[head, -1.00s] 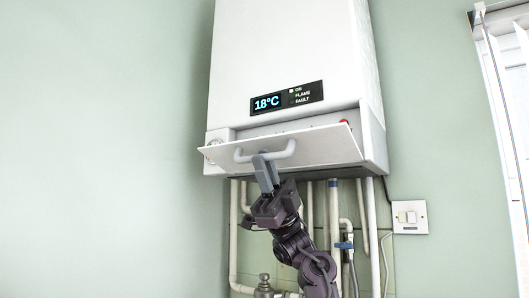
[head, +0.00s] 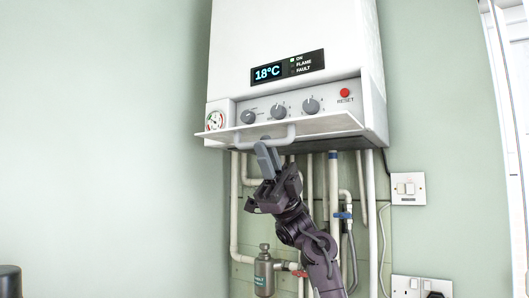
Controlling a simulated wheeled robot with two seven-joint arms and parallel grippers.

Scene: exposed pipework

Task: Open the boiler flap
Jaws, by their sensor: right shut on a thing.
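The white boiler (head: 290,45) hangs on the wall and its display reads 18°C. Its flap (head: 320,125) is hinged at the bottom and tilted far down toward me, close to level. Behind it the control panel is bare, with a pressure gauge (head: 215,120), grey knobs (head: 279,111) and a red reset button (head: 345,92). The fingers hide part of the handle. My left gripper is not in view.
Pipes (head: 234,205) run down below the boiler, with a blue valve lever (head: 343,215), a red valve handle (head: 299,273) and a grey canister (head: 264,272) close to my right arm. A switch plate (head: 408,189) and a socket (head: 421,288) are at the right. The wall at left is clear.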

